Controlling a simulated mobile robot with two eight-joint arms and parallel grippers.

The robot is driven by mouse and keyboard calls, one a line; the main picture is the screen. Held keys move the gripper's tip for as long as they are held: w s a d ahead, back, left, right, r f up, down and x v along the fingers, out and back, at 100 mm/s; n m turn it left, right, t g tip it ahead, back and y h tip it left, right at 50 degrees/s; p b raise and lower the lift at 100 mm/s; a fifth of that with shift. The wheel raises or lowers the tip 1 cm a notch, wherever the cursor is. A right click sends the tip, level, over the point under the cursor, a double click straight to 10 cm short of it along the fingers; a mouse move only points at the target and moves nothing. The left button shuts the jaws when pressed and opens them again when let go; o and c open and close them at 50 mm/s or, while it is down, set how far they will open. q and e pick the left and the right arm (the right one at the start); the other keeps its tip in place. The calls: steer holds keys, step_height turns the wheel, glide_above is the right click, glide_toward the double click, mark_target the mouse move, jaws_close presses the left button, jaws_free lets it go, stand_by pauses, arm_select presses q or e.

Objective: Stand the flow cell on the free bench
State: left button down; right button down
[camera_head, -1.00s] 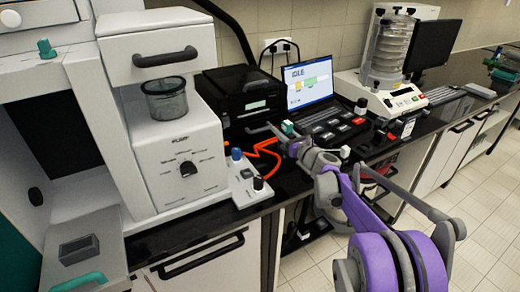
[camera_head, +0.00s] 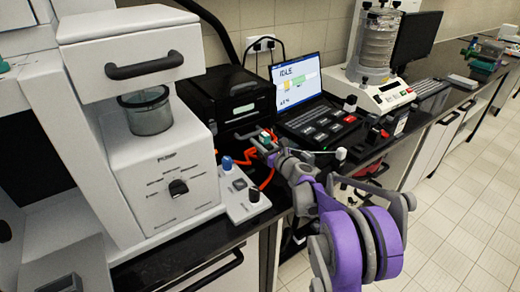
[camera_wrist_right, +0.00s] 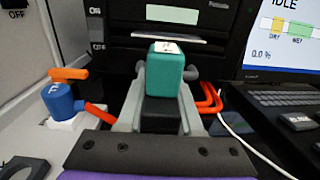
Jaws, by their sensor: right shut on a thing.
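The flow cell, a small teal and black block with a pale label on top, sits between the fingers in the right wrist view (camera_wrist_right: 168,75). My right gripper (camera_wrist_right: 165,100) is shut on it and holds it upright. In the head view the right gripper (camera_head: 266,143) is small, in front of the black printer-like box, over the dark bench (camera_head: 283,192). I cannot tell its height above the bench there. My left gripper is not in view.
The white machine with a grey cup (camera_head: 147,110) stands left. Near the gripper are a small control box (camera_head: 240,190), orange tubing, the black box (camera_head: 225,100) and the laptop (camera_head: 297,80). The sieve shaker (camera_head: 375,60) stands farther right, with more dark bench beyond it.

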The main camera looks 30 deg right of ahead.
steer(key=shift+f, duration=1.35)
steer(key=shift+f, duration=0.1)
steer(key=c, duration=0.6)
jaws_free()
steer(key=shift+o, duration=0.2)
steer(key=shift+r, duration=0.2)
steer(key=s, duration=0.4)
steer(key=s+b, duration=0.1)
steer(key=s, duration=0.3)
steer(key=s+d, duration=0.1)
steer(key=s, duration=0.3)
steer(key=shift+f, duration=0.1)
